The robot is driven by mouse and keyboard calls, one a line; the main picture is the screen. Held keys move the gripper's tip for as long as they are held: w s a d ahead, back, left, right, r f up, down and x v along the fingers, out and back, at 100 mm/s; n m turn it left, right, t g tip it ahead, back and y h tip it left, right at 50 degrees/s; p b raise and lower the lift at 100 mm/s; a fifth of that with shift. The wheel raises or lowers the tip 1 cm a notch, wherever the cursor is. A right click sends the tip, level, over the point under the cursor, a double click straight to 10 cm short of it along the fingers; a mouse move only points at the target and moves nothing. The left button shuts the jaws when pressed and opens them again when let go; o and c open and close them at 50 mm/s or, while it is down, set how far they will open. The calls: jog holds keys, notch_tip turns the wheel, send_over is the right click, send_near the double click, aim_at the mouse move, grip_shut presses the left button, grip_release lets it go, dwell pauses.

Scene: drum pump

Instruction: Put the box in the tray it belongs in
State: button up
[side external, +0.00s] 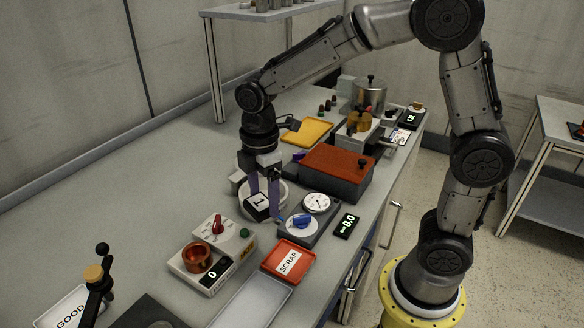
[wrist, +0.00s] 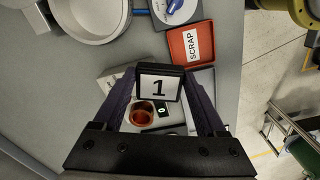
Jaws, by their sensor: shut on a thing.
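My gripper (side external: 264,188) is shut on a small black box (side external: 257,203) with a white face marked "1". The box also shows between the purple fingers in the wrist view (wrist: 160,84). In the side view the box is in front of a round white dish; its height above the bench is hard to tell. An orange-red tray labelled SCRAP (side external: 274,270) lies to the right and nearer the camera; it is also at the upper right of the wrist view (wrist: 181,61). A white tray labelled GOOD (side external: 48,318) is at the lower left. A yellow tray (side external: 318,132) is farther back.
A unit with a copper cup (side external: 198,256), red knob and display reading 0 stands left of SCRAP. A gauge box with a blue knob (side external: 303,222) and a red-topped box (side external: 337,165) stand right of my gripper. A lever device (side external: 98,277) stands near GOOD. Open bench lies left.

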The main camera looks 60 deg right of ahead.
jog(key=s+a+f+n, duration=0.2)
jog(key=a+f, duration=0.2)
jog(key=a, duration=0.6)
jog(key=n, duration=0.2)
send_over(246, 318)
notch_tip(246, 318, down, 2)
jog(key=shift+f, duration=1.15)
jog(key=shift+f, duration=0.3)
jog(key=shift+f, duration=0.3)
jog(key=shift+f, duration=1.1)
dwell(0.6)
jog(key=o, duration=1.3)
